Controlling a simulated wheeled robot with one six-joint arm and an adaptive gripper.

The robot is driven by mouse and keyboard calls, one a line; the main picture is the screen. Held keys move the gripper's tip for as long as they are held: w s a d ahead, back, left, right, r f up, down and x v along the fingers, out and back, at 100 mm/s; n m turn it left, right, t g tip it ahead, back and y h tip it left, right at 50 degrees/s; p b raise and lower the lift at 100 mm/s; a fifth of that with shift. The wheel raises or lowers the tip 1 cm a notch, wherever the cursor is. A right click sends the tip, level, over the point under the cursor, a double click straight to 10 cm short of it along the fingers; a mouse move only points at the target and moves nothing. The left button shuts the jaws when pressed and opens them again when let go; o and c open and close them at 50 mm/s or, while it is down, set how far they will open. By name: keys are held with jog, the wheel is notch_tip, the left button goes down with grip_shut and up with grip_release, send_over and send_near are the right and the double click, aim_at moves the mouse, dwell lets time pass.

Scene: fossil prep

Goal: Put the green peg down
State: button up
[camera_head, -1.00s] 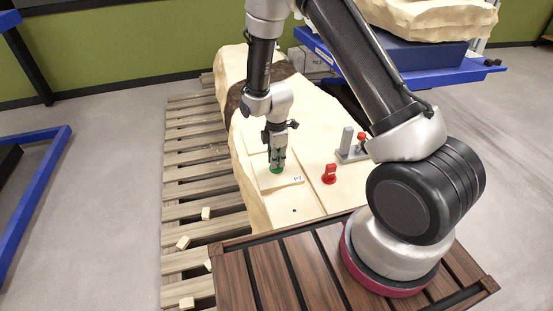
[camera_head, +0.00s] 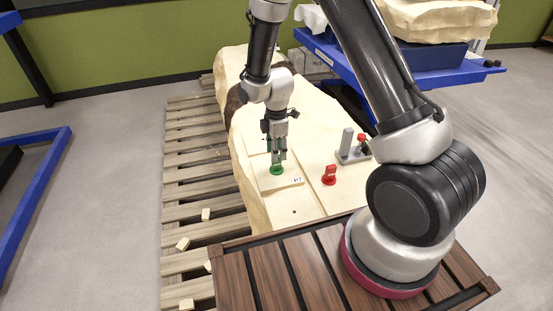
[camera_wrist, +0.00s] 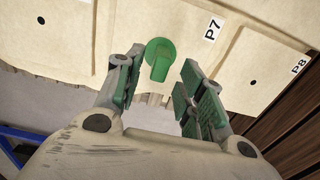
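The green peg (camera_head: 277,170) stands on the pale block marked P7 (camera_head: 290,184); whether it sits in a hole is hidden beneath it. In the wrist view the peg (camera_wrist: 160,57) shows its round green flange and raised grip, to the left of the P7 label (camera_wrist: 213,29). My gripper (camera_head: 279,154) is just above the peg, pointing down. Its green-padded fingers (camera_wrist: 160,84) are spread apart, with clear space between them and the peg. Nothing is held.
A red peg (camera_head: 329,174) stands on the stone to the right. Behind it is a grey fixture (camera_head: 348,154) with another red part. The wrist view also shows the P8 label (camera_wrist: 298,66). A wooden pallet (camera_head: 190,160) with loose chips lies to the left.

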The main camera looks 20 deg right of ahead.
jog(key=s+d+r+m+t, duration=0.1)
jog(key=s+d+r+m, duration=0.15)
jog(key=r, duration=0.75)
jog(key=s+d+r+m, duration=0.1)
jog(key=d+r+m, duration=0.2)
jog(key=r, duration=0.8)
jog(key=s+d+r+m+t, duration=0.1)
jog(key=s+d+r+m, duration=0.2)
jog(key=s, duration=0.4)
jog(key=s+d+r+m+t, duration=0.1)
jog(key=s+d+r+m, duration=0.2)
jog(key=s+r+m, duration=0.2)
jog(key=s+d+r+m+t, duration=0.1)
jog(key=s+d+r+m, duration=0.2)
jog(key=s+r, duration=0.3)
jog(key=s+m, duration=0.1)
jog(key=s, duration=0.3)
jog(key=shift+s+d, duration=0.3)
jog(key=shift+s, duration=0.1)
jog(key=shift+m, duration=0.25)
